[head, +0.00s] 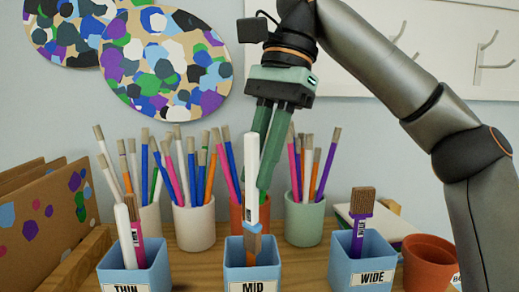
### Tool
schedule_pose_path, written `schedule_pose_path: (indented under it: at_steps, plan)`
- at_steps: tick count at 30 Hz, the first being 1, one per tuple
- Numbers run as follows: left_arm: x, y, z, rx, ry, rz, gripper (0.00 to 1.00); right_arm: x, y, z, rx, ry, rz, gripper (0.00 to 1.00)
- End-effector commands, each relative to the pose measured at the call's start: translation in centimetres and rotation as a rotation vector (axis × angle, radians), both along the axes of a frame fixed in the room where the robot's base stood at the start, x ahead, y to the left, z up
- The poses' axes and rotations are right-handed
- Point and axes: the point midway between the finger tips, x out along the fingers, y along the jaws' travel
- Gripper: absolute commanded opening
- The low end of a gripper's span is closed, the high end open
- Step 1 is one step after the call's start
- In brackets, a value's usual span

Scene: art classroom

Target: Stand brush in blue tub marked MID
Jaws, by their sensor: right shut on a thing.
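My right gripper (262,172) reaches down from the top, its green fingers shut on a brush with a white handle (250,165). The brush is close to upright, handle end up, over the blue tub marked MID (252,273). Below the handle, a blue part and brown bristles (253,247) show inside the tub's opening; they seem to be the same brush's lower end. I cannot tell whether it touches the tub's floor. My left gripper is not in view.
Behind stand a cream pot (194,226), an orange pot (237,215) and a pale green pot (304,222), full of brushes. A terracotta pot (428,262) stands at right.

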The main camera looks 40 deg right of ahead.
Motion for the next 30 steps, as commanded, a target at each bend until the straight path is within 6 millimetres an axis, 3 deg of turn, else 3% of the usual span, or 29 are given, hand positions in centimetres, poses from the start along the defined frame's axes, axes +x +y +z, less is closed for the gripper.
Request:
schedule_pose_path:
  at_steps: [12,27,28,30]
  plan:
    - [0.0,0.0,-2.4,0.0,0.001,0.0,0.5,-0.3,0.2,-3.3,0.0,-0.001,0.0,0.0]
    - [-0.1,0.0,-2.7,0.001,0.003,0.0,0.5,-0.4,0.2,-3.8,0.0,0.0,-0.001,0.0]
    - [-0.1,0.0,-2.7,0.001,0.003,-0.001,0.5,-0.4,0.2,-3.8,0.0,0.0,-0.001,0.18]
    - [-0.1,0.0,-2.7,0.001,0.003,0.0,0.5,-0.4,0.2,-3.8,0.0,0.0,-0.001,0.26]
